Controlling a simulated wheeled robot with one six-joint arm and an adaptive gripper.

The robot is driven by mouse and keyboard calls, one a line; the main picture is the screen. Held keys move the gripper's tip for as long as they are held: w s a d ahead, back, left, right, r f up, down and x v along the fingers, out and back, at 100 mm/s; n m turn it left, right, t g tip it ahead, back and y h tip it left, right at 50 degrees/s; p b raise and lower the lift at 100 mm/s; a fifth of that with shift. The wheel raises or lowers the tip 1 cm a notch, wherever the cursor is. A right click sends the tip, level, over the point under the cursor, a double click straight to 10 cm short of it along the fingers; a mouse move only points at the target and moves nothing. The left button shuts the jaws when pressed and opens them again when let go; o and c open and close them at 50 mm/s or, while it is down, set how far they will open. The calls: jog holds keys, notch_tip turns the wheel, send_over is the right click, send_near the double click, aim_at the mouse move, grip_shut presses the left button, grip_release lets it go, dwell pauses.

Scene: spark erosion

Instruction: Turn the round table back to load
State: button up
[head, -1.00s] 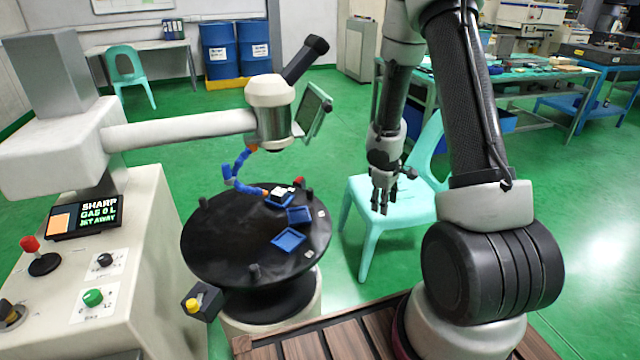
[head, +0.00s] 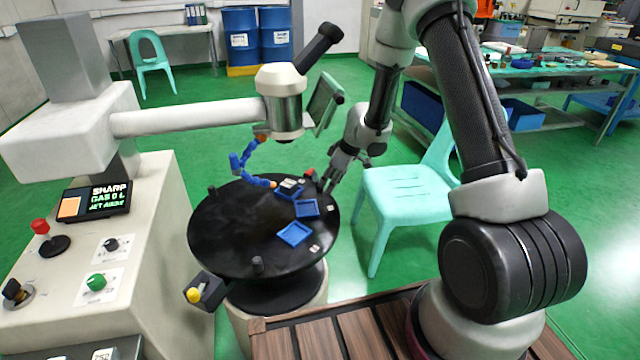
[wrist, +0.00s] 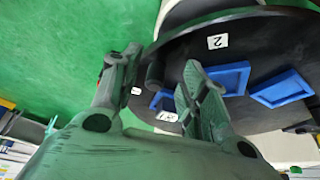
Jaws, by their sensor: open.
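The round table (head: 225,235) is a black disc on a pale pedestal, with short dark pegs (head: 257,266) standing near its rim. Blue trays (head: 295,233) and small white number labels sit on its right side. My gripper (head: 331,178) is at the table's right far rim, beside a red-marked spot (head: 309,173). In the wrist view my gripper (wrist: 161,60) is open. A dark peg (wrist: 155,74) shows between its fingers; I cannot tell whether either finger touches it. The label "2" (wrist: 217,42) lies right of the fingers.
A machine head with a blue hose (head: 240,165) hangs over the table's far side. A black box with a yellow knob (head: 193,295) sits at the near left rim. A turquoise chair (head: 410,190) stands close right of my gripper. The control console (head: 120,250) is left.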

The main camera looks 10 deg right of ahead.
jog(key=shift+w+a+f, duration=0.15)
jog(key=shift+w+a, duration=0.95)
jog(key=shift+a, duration=0.15)
jog(key=shift+w+a+f, duration=0.1)
jog(key=shift+a+f, duration=0.05)
jog(key=shift+f, duration=0.5)
jog(key=shift+w+a+f, duration=0.15)
jog(key=shift+w+f, duration=0.05)
jog(key=shift+f, duration=0.4)
grip_shut()
